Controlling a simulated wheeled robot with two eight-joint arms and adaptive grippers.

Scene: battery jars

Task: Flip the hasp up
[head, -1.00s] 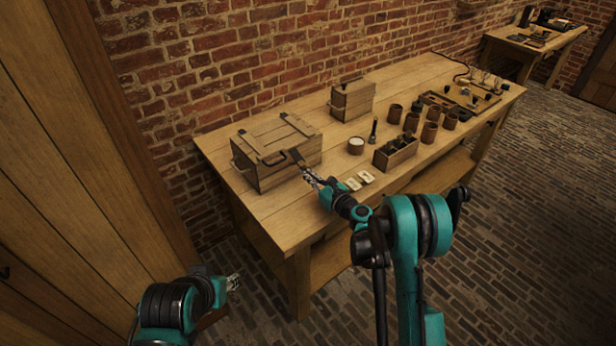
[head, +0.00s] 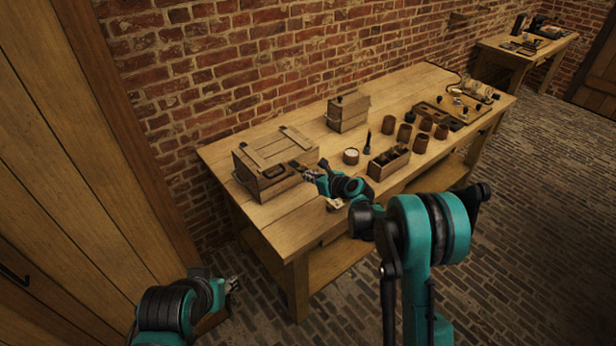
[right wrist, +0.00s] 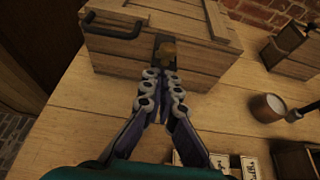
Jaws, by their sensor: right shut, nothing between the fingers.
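The wooden crate (head: 254,186) with a slatted lid stands at the left end of the workbench, its lid down. In the right wrist view, the hasp (right wrist: 167,48), a dark plate with a brass-coloured part, is on the upper front of the crate (right wrist: 115,58). My right gripper (right wrist: 161,74) is shut and empty, its fingertips at the lower end of the hasp; I cannot tell whether they touch it. The fingertips partly hide the hasp's lower end. In the head view, my right gripper (head: 304,170) is at the crate's front. My left gripper (head: 232,284) is low, away from the bench.
A dark handle (right wrist: 112,24) is on the crate's front, left of the hasp. A smaller wooden box (head: 347,116), a white-topped jar (head: 351,156), several brown jars and an open divided box (head: 388,164) stand to the right.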

